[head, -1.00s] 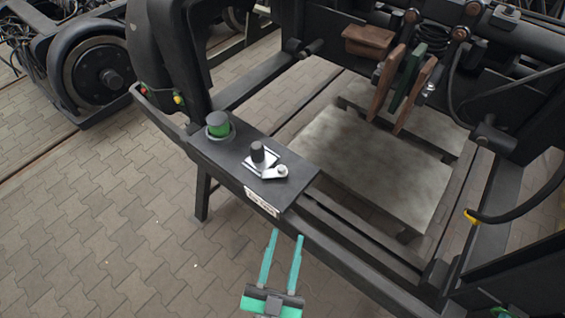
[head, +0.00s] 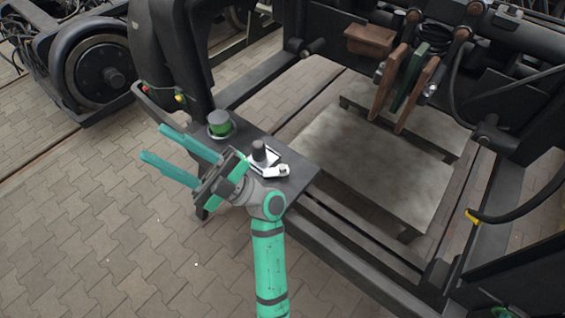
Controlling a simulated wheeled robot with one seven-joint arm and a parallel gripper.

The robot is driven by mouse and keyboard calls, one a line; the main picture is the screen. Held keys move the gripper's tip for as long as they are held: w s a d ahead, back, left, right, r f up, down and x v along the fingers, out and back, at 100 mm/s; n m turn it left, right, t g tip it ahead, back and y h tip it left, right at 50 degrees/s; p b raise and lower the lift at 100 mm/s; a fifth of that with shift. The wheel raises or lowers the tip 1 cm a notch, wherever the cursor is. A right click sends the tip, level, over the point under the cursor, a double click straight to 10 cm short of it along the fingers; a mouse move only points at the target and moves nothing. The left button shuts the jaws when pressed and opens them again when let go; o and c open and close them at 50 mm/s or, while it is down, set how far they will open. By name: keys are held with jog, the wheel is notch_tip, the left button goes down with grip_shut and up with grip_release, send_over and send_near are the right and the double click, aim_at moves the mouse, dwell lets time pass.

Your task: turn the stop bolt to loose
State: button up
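The stop bolt seems to be the dark upright cylinder (head: 259,149) on a pale square plate, on the dark mounting plate (head: 302,180) of the bogie frame. A small silver lever piece (head: 277,172) lies beside it at its lower right. My gripper (head: 166,148) is open and empty, with its teal fingers pointing to the upper left. It is left of the bolt, and the fingers appear over the paving beside the frame. My wrist hides the front part of the plate and the label there.
A green-banded round knob (head: 219,125) stands on the plate's far left corner, close to the fingers. Brown and green upright pads (head: 408,80) and a pale slab (head: 375,165) are inside the frame. Paving (head: 90,235) at the left is free.

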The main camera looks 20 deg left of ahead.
jog(key=s+a+f+n+g+h, duration=0.1)
jog(key=a+f+n+g+h, duration=0.1)
jog(key=a+n+g+h, duration=0.4)
jog(key=m+t+h, duration=1)
jog(key=t+h, duration=0.3)
jog(key=h, duration=0.8)
send_over(282, 166)
notch_tip(282, 166, down, 16)
notch_tip(282, 166, down, 10)
jog(key=shift+f, duration=0.1)
grip_shut()
